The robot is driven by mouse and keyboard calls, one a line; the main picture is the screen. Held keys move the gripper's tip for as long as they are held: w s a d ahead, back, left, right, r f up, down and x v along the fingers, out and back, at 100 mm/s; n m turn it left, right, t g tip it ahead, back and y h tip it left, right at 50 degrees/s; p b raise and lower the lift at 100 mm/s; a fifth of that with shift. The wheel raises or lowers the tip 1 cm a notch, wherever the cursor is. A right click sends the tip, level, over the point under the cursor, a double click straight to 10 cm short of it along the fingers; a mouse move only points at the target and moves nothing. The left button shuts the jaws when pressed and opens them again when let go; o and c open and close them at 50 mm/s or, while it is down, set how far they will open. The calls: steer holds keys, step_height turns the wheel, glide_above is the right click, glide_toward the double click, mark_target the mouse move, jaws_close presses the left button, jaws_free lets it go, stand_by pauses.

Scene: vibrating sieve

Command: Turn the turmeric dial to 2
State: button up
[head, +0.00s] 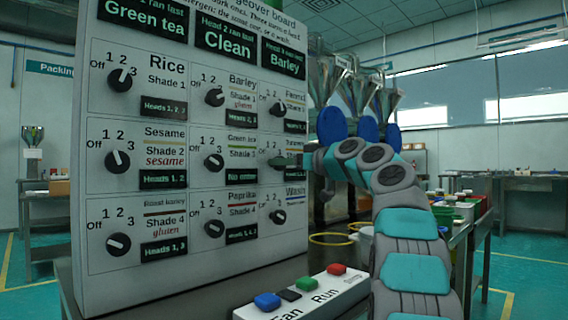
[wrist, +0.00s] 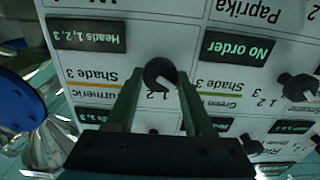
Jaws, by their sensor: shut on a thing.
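The turmeric dial is a dark round knob in the right column, middle row of the white board. In the wrist view the turmeric dial (wrist: 160,72) sits between my two fingers, beside the upside-down "Turmeric Shade 3" label (wrist: 91,89). My gripper (wrist: 160,80) is shut on it; it also shows in the head view (head: 287,162), against the board, hiding most of the dial. The "1 2" marks show between the fingers, but I cannot tell the pointer's exact setting.
The white board (head: 190,275) carries several other dials close by, including the green tea dial (head: 214,162) and the wash dial (head: 277,217). A switch box (head: 305,297) with coloured buttons stands below. Steel funnels (head: 355,90) stand behind my arm.

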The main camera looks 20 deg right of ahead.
jaws_close()
steer(key=shift+m, duration=0.3)
steer(key=m+p, duration=1.3)
steer(key=m, duration=0.2)
steer(key=shift+d+f+p, duration=0.1)
steer(key=shift+d+p, duration=0.1)
steer(key=shift+p, duration=0.15)
steer(key=shift+f, duration=0.1)
steer(key=o, duration=1.1)
jaws_free()
